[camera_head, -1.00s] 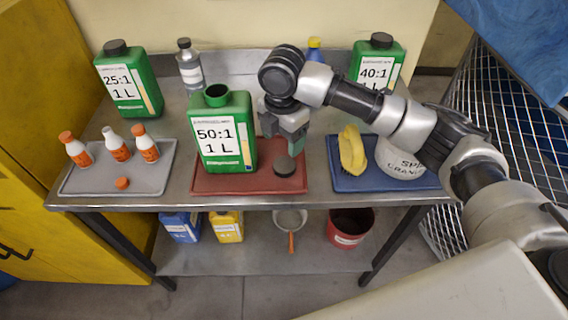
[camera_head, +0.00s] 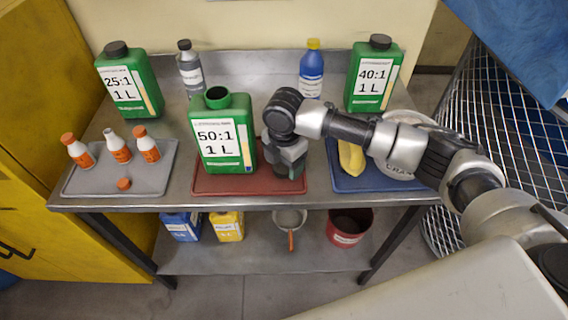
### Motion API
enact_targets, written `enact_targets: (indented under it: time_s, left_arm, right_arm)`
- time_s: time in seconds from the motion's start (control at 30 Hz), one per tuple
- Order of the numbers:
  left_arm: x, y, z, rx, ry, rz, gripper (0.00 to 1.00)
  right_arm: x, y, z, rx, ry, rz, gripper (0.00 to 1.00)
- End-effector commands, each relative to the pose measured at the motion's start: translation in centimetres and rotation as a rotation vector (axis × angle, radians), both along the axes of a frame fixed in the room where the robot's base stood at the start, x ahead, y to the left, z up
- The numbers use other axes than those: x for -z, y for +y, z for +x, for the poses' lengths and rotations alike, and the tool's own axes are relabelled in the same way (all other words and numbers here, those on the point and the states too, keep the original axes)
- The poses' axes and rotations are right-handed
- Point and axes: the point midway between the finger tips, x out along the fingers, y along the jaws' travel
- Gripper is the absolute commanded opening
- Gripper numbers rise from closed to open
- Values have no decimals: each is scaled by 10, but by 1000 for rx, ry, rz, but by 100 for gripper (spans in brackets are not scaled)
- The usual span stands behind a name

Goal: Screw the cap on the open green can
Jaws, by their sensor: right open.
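The open green can (camera_head: 224,135), labelled 50:1 1 L, stands upright on the red tray (camera_head: 226,185), its dark round mouth uncovered. My right gripper (camera_head: 288,170) is open and points down just right of the can, low over the red tray. It is at the spot where the loose dark cap lay a second ago. The cap is now hidden by the gripper, so I cannot tell whether it sits between the fingers. My left gripper is not in view.
Capped green cans stand at the back left (camera_head: 130,82) and back right (camera_head: 372,75). A grey tray (camera_head: 78,188) holds small white-and-orange bottles and an orange cap. A blue tray (camera_head: 352,186) holds a yellow item (camera_head: 351,157). A blue bottle (camera_head: 311,75) stands behind.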

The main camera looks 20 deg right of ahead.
Motion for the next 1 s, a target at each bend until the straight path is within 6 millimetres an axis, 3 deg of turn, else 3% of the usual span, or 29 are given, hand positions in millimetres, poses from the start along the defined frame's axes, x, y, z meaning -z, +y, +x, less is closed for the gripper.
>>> enact_targets:
  time_s: [0.37,0.57,1.0]
  left_arm:
    - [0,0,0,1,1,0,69]
    - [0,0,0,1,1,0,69]
    - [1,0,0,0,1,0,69]
  right_arm:
    - [3,0,0,-1,-1,0,69]
    - [3,0,0,-1,-1,0,39]
    - [-3,0,1,0,-3,1,38]
